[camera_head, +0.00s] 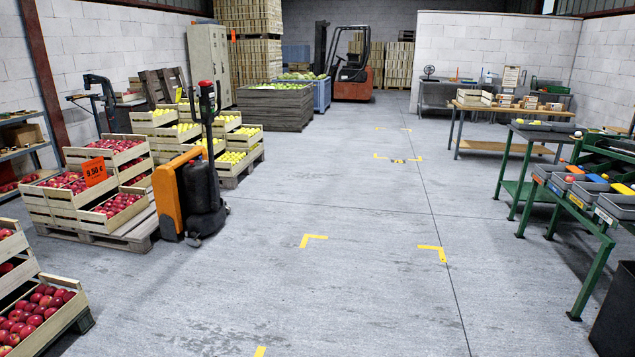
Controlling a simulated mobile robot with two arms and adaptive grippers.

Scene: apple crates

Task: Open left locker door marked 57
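A pale beige metal locker (209,62) stands far off at the back left, behind the apple crates. Its doors look shut. An orange mark (233,36) shows near its right edge, but I cannot tell what it is. The number 57 cannot be read from here. Neither of my grippers shows in this view.
Crates of red apples (94,161) on pallets, an orange pallet jack (190,185) and crates of yellow fruit (240,130) line the left side. Green workbenches (597,255) stand at the right. A forklift (352,75) is at the back. The middle floor (345,200) is clear.

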